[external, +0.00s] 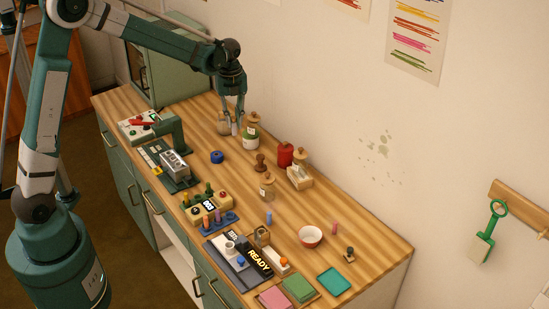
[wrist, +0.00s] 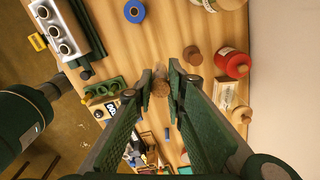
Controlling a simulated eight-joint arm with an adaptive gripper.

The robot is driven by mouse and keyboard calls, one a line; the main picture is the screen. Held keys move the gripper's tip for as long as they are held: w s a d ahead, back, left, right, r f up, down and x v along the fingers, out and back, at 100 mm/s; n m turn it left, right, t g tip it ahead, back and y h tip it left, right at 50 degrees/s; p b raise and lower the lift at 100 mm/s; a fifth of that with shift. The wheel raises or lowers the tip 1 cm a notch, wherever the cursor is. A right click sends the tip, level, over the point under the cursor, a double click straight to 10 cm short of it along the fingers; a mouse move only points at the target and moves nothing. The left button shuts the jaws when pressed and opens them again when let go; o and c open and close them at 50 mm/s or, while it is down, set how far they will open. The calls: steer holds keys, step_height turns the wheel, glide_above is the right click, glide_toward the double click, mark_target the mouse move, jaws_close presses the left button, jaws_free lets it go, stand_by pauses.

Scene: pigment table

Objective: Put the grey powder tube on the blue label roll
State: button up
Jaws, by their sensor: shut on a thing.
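My gripper (external: 237,121) is high at the back of the table, beside a corked jar with a green band (external: 251,130). In the wrist view its fingers (wrist: 160,84) are closed in on a small thing. I take it to be the grey powder tube, as no other grey tube shows; its outline is unclear, and a brownish round shape between the tips may be a cork beyond it. The blue label roll (external: 217,157) lies flat on the wood with its top bare, nearer the camera than my gripper. It also shows at the wrist view's top edge (wrist: 134,11).
A red jar (external: 285,155), a brown stamp (external: 261,161) and a small corked jar (external: 267,186) stand right of the roll. A grey metal block (external: 174,163) on a dark base lies left of it. Bare wood surrounds the roll. A tube rack (external: 214,224) is nearer the front.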

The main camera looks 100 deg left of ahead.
steer(key=s+a+n, duration=0.2)
steer(key=s+a, duration=0.4)
steer(key=s, duration=0.4)
glide_above(216, 154)
step_height(216, 154, down, 4)
steer(key=shift+d+f, duration=0.1)
steer(key=shift+f, duration=0.4)
steer(key=shift+f, duration=0.15)
step_height(216, 154, down, 6)
steer(key=shift+f, duration=0.1)
steer(key=shift+f+p, duration=0.35)
steer(key=shift+f, duration=1.4)
steer(key=shift+f, duration=0.2)
